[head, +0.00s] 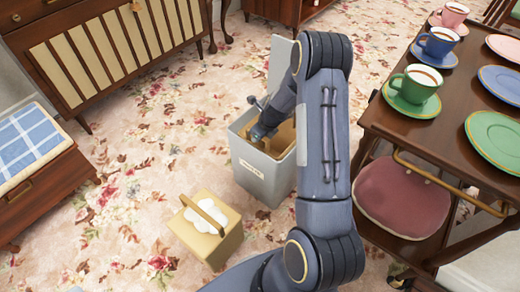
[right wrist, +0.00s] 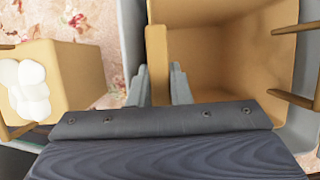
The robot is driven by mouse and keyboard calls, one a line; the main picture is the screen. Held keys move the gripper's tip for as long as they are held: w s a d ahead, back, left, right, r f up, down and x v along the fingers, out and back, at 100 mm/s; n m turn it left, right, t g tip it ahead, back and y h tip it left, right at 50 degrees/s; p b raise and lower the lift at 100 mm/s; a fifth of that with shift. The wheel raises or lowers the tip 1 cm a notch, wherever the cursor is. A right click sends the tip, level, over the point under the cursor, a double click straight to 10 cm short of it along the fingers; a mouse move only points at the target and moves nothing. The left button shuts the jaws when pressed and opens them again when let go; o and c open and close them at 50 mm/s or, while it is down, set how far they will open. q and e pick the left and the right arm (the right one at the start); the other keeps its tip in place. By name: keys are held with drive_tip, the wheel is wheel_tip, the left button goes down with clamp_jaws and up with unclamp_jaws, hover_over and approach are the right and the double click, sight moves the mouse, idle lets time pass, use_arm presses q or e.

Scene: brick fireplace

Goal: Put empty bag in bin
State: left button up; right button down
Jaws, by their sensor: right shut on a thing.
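The grey bin (head: 260,180) stands on the carpet with its lid (head: 280,58) raised and a small label on its front. A tan, open-topped bag (head: 285,141) is inside the bin mouth. In the right wrist view the bag (right wrist: 215,50) looks empty and has brown handle parts at the right. My right gripper (head: 262,133) reaches down into the bin. Its fingers (right wrist: 160,82) are shut on the bag's near-left edge. The bag's lower part is hidden by the bin walls. My left gripper is not in view.
A second tan bag (head: 205,245) with white contents and a handle stands left of the bin. A dark wooden cart (head: 440,140) with cups and plates is close on the right. A cabinet (head: 110,45) and cushioned stool (head: 45,185) are left. Carpet between is clear.

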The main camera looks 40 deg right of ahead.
drive_tip(key=shift+f+b, duration=0.75)
drive_tip(key=shift+f, duration=1.25)
drive_tip(key=shift+f+b, duration=0.35)
drive_tip(key=shift+f, duration=0.3)
drive_tip(key=c, duration=1.6)
unclamp_jaws()
